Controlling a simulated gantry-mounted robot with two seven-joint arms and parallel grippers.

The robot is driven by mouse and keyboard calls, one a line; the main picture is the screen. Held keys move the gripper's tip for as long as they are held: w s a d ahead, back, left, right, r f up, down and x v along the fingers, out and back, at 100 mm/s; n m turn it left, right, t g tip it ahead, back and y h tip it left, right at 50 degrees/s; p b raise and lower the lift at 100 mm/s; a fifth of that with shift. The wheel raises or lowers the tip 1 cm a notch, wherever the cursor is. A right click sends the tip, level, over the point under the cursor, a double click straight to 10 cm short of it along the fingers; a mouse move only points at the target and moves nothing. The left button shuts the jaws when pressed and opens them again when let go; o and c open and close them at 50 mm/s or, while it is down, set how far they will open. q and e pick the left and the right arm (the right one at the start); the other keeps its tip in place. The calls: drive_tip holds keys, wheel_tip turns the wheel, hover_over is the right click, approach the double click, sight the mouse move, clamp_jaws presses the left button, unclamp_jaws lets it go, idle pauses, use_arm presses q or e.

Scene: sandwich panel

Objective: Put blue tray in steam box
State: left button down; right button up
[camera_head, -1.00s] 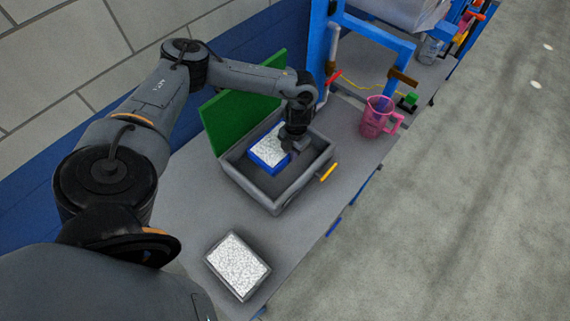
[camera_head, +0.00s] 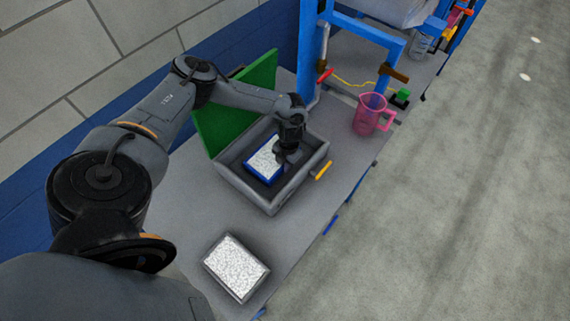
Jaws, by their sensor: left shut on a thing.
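The blue tray (camera_head: 264,161), filled with white speckled material, is inside the grey steam box (camera_head: 240,190). The box is open, with its green lid (camera_head: 235,103) standing up along the back left side. My left gripper (camera_head: 287,158) reaches down into the box and is shut on the tray's right edge. The fingertips are small and partly hidden by the gripper body. I cannot tell whether the tray rests on the box floor. My right gripper is not in view.
A grey tray (camera_head: 236,268) with white speckled filling lies on the grey bench (camera_head: 185,235) at the front. A yellow handle (camera_head: 323,171) sticks out on the box's right side. A pink jug (camera_head: 371,114) and a blue frame (camera_head: 312,45) stand beyond the box.

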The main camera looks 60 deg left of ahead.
use_arm(q)
drive_tip(key=shift+f, duration=0.15)
drive_tip(key=c, duration=1.1)
unclamp_jaws()
drive_tip(key=shift+r, duration=0.35)
drive_tip(key=r, duration=0.4)
drive_tip(key=w+r, duration=0.1)
drive_tip(key=r, duration=0.6)
drive_tip(key=shift+w+a+r, duration=0.15)
drive_tip(key=shift+w+r, duration=0.1)
drive_tip(key=shift+r, duration=0.05)
